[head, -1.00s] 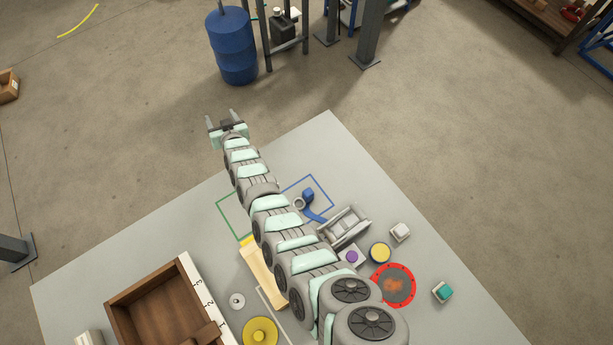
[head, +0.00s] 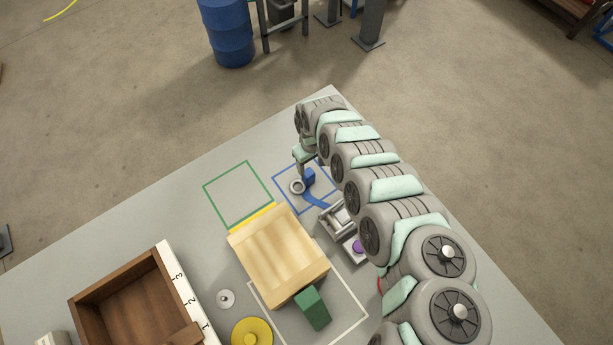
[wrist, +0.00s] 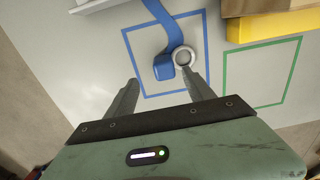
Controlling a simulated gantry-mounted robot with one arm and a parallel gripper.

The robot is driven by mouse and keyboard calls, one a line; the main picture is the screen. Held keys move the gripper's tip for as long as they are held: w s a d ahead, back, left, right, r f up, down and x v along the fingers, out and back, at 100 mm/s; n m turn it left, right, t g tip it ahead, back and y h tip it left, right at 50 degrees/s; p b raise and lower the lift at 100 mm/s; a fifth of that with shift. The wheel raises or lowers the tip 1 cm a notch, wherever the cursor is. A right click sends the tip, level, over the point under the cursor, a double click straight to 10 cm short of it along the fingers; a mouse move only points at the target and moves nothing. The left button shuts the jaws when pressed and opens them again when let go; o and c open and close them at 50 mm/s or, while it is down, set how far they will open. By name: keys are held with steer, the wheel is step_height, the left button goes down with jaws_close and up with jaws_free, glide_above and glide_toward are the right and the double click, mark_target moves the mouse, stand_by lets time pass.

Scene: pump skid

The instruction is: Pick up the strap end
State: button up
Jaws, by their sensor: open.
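The blue strap (head: 315,200) lies on the grey table top, its thick blue end (head: 308,177) inside the blue outlined square. In the wrist view the strap end (wrist: 163,68) sits just ahead of my fingertips, between their lines. My gripper (head: 299,170) is open and empty and points down close by the strap end; it also shows in the wrist view (wrist: 161,79). I cannot tell its exact height above the table. A grey ring (head: 297,187) lies beside the strap end, close to the right finger in the wrist view (wrist: 184,57).
A ratchet-like metal frame (head: 337,217) stands at the strap's other end. A wooden crate (head: 278,250) with a green block (head: 313,308) is nearby. A brown tray (head: 125,300) stands at left. The green outlined square (head: 238,193) is empty.

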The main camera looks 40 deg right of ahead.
mark_target(309, 173)
steer(key=shift+f, duration=0.95)
steer(key=f+b, duration=0.2)
steer(key=f, duration=0.1)
steer(key=f+b, duration=0.2)
steer(key=shift+w+a, duration=0.4)
steer(key=shift+s+d+f, duration=0.1)
jaws_close()
